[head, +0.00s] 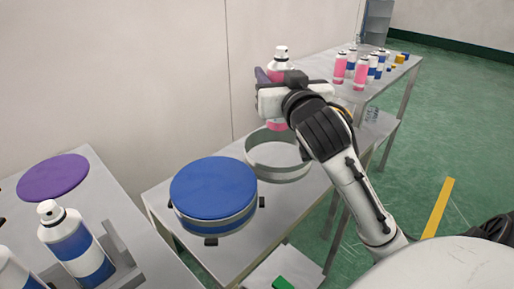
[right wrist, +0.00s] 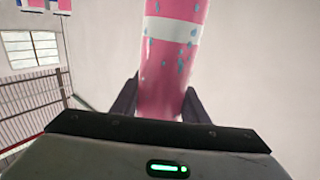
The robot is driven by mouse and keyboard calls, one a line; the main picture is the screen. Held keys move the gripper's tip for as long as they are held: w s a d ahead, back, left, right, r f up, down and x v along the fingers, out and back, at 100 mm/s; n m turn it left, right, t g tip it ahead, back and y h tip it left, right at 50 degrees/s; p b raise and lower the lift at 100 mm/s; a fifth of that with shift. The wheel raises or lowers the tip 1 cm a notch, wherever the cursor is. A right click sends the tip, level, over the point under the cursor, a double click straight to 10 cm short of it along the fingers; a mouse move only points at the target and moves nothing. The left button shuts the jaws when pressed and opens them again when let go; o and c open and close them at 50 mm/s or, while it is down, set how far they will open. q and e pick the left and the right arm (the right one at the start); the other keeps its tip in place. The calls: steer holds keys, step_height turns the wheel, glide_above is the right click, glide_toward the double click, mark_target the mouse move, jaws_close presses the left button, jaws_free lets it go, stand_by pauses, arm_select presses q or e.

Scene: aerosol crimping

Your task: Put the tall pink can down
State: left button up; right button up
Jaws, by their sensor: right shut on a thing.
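The tall pink can (head: 280,62) has a white cap and shows in the head view above the middle table. My right gripper (head: 272,78) is shut on it and holds it upright; the hand hides much of its body. In the right wrist view the pink can (right wrist: 172,65) has a white band and blue specks, and stands between the two dark fingers of my right gripper (right wrist: 160,100). In the head view the can's lower end shows pink just below the hand, above or behind an open metal ring (head: 280,176). My left gripper is not in view.
A round blue-topped drum (head: 213,188) stands beside the ring on the middle table (head: 290,205). A left table holds a purple disc (head: 52,177) and blue-and-white cans (head: 75,245). The far table (head: 330,67) holds several pink and blue cans and small blocks.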

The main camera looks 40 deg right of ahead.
step_height(320, 180, down, 9)
steer(key=b, duration=0.3)
steer(key=shift+s+f, duration=0.2)
steer(key=shift+d, duration=0.1)
steer(key=shift+f, duration=0.2)
steer(key=o, duration=1.3)
steer(key=shift+c, duration=0.2)
steer(key=shift+r, duration=0.1)
